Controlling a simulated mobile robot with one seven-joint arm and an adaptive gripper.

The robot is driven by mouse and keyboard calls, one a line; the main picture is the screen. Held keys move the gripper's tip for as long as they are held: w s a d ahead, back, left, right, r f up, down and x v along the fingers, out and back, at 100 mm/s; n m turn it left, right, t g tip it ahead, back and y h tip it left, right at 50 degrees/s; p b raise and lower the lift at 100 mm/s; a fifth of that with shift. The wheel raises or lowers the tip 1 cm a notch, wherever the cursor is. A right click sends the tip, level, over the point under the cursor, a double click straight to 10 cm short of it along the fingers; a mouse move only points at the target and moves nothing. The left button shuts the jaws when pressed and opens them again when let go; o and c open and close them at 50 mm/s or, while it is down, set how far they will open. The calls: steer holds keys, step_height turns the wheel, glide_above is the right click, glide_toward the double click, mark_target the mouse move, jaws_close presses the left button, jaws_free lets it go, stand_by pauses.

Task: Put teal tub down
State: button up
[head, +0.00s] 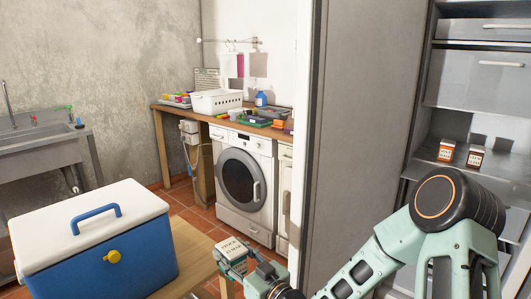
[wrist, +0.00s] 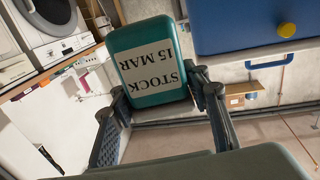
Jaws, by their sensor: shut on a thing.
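The teal tub (wrist: 150,45) has a white label reading "STOCK 15 MAR" and sits between the two fingers of my gripper (wrist: 160,92) in the wrist view. In the head view the tub (head: 231,249) shows small at the bottom centre, label upward, with my gripper (head: 252,271) shut on it. It is by the right edge of a wooden table (head: 196,250), right of a blue cooler. I cannot tell whether the tub touches the table.
The blue cooler (head: 110,256) with a white lid fills the table's left part. A washing machine (head: 244,185) stands under a cluttered wooden counter (head: 165,108) behind. A metal shelf unit (head: 480,80) at right holds two small cartons (head: 447,150). A sink (head: 40,140) is at left.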

steer(key=w+d+r+m+t+h, duration=0.1)
steer(key=d+r+m+h, duration=0.2)
steer(key=d, duration=0.5)
steer(key=w+d+r+m+t+h, duration=0.2)
steer(key=d+h, duration=0.3)
steer(key=d, duration=0.2)
steer(key=w+d+r+m+t+h, duration=0.1)
steer(key=d+r+m+h, duration=0.2)
steer(key=d, duration=0.5)
step_height(320, 180, up, 26)
steer(key=p, duration=2.7)
steer(key=shift+w+a+r+h, duration=0.15)
steer(key=shift+a+h, duration=0.15)
steer(key=shift+h, duration=0.1)
